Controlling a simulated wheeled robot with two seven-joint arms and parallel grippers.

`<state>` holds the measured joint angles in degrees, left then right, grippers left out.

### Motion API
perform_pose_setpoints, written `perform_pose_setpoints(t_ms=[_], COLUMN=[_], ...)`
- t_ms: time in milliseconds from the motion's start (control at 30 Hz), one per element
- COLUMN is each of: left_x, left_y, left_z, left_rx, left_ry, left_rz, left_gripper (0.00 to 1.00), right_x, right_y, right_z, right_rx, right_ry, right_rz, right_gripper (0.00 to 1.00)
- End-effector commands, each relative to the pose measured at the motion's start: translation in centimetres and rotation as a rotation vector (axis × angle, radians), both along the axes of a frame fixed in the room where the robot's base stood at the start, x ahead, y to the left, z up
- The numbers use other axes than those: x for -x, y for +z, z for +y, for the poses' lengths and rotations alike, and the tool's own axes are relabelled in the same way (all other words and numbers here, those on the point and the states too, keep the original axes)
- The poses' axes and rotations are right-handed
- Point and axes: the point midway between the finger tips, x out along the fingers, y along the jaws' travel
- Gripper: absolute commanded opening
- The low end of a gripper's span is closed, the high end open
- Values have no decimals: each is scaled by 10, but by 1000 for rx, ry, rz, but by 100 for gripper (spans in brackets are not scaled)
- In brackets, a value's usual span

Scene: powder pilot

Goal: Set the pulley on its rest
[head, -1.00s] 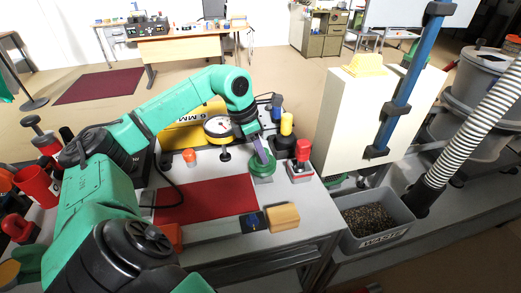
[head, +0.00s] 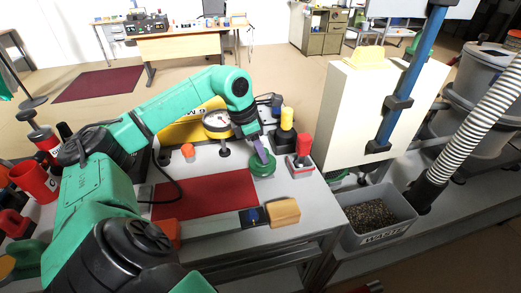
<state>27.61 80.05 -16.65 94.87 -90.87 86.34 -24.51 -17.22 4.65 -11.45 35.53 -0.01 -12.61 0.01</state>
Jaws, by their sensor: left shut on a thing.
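My left gripper (head: 262,153) reaches down from the green arm to the back right of the bench, right of the red mat. It is shut, with a slanted purple piece at its tip. A green round piece (head: 262,169) is directly under and around the tip, close to the bench top. I take it for the pulley; the purple part partly covers it. Whether it touches a support below is hard to tell, and I cannot make out a separate rest. My right gripper is not in view.
A red-topped button box (head: 301,159) stands close to the right of the green piece. A yellow-topped post (head: 287,122) and a dial gauge (head: 217,124) stand behind. The red mat (head: 206,196) is clear. A wooden block (head: 284,212) and a waste bin (head: 376,219) are nearer.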

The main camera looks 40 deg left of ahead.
Motion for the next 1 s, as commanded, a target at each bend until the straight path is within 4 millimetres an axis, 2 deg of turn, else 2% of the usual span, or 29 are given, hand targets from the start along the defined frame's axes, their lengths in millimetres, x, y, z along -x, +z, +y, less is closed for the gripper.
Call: perform_pose_setpoints(t_ms=[633,667,700,733,1000], left_x=[0,0,0,0,0], left_y=[-14,-13,-12,-12,-13], left_z=[0,0,0,0,0], left_rx=[0,0,0,0,-1], left_ry=[0,0,0,0,0], left_rz=[0,0,0,0,1], left_gripper=[0,55,70,78,78], right_x=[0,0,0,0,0], right_y=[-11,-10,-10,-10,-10], right_z=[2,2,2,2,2], right_rx=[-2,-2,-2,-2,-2], right_ry=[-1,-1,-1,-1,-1], right_rz=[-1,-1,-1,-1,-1], right_gripper=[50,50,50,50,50])
